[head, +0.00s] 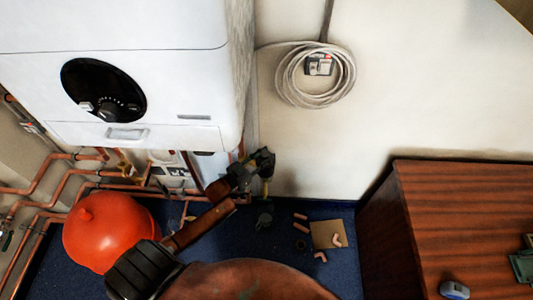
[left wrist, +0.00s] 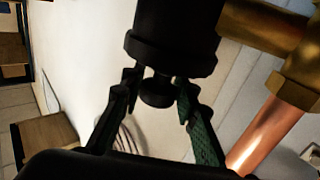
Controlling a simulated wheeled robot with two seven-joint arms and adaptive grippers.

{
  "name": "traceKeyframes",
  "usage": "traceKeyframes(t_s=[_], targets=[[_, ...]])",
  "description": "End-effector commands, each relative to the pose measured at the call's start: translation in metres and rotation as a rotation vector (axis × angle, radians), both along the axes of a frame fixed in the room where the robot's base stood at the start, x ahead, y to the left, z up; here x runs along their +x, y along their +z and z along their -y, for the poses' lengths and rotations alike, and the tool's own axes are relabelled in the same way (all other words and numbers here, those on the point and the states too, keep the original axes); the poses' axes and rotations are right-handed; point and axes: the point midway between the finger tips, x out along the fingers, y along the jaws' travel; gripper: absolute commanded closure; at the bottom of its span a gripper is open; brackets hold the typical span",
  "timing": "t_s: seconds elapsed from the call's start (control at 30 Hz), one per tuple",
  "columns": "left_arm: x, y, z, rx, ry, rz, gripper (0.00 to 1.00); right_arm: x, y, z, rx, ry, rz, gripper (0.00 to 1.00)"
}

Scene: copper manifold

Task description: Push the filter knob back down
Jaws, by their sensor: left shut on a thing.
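In the left wrist view, the black filter body (left wrist: 175,38) fills the top middle, with the short black filter knob (left wrist: 157,93) sticking out of its end. My left gripper (left wrist: 158,82) has its two fingers on either side of the knob, shut on it. A gap of lighter wall shows between the finger bases. In the head view my left gripper (head: 262,160) is small and dark, beside the lower right corner of the white boiler (head: 130,65). The knob cannot be made out there. My right gripper is not in view.
A brass fitting (left wrist: 298,75) and copper pipe (left wrist: 265,135) are close to the filter. In the head view, a red vessel (head: 105,235) stands at left among copper pipes. Pipe pieces and a cardboard piece (head: 327,235) lie on the blue floor. A wooden cabinet (head: 465,200) stands at right.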

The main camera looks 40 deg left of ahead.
Motion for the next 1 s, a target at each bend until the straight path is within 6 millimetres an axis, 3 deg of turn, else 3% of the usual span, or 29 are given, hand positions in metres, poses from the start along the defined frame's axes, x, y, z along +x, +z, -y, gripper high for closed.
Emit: traceKeyframes(t_s=[0.13, 0.17, 0.4, 0.77, 1.0], targets=[[-0.001, -0.006, 0.000, 0.000, 0.001, -0.012, 1.00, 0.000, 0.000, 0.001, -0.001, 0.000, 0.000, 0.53], [-0.001, -0.006, 0.000, 0.000, 0.001, -0.013, 0.71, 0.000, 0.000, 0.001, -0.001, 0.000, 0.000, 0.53], [-0.001, -0.004, 0.000, 0.000, 0.002, -0.010, 0.54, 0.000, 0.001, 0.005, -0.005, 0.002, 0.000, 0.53], [-0.006, -0.004, -0.002, 0.001, 0.002, -0.008, 0.53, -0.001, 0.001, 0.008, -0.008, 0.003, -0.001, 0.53], [-0.043, -0.005, -0.011, 0.001, 0.002, -0.011, 0.53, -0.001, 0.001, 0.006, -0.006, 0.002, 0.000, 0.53]])
